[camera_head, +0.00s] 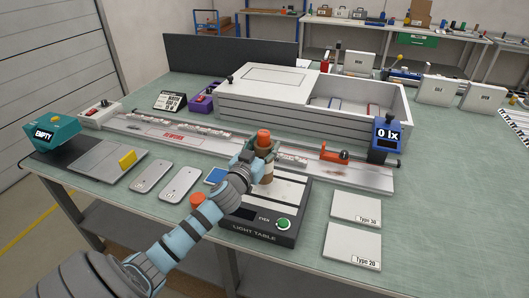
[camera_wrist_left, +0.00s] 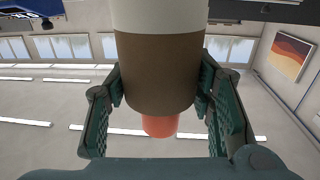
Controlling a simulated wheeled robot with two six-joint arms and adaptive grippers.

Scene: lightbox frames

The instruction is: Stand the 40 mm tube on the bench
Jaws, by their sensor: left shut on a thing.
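A tube with an orange top, a brown band and a white part (camera_head: 267,171) is held upright over the light table (camera_head: 258,234) in the head view. My left gripper (camera_head: 262,152) is shut around it. In the wrist view the tube's brown band (camera_wrist_left: 155,75) sits between the two green finger pads, with the orange end beyond it. The fingers hide part of the tube in the head view, and I cannot tell whether its foot touches the light table. My right gripper is not in view. The bench (camera_head: 435,215) is green-grey.
An orange round top (camera_head: 197,198) shows beside my left forearm, partly hidden. Two grey plates (camera_head: 179,184) lie left of the light table. White tiles labelled Type 30 (camera_head: 356,207) and Type 20 (camera_head: 352,243) lie right. A long rail (camera_head: 370,176) runs behind. Bare bench lies at the right.

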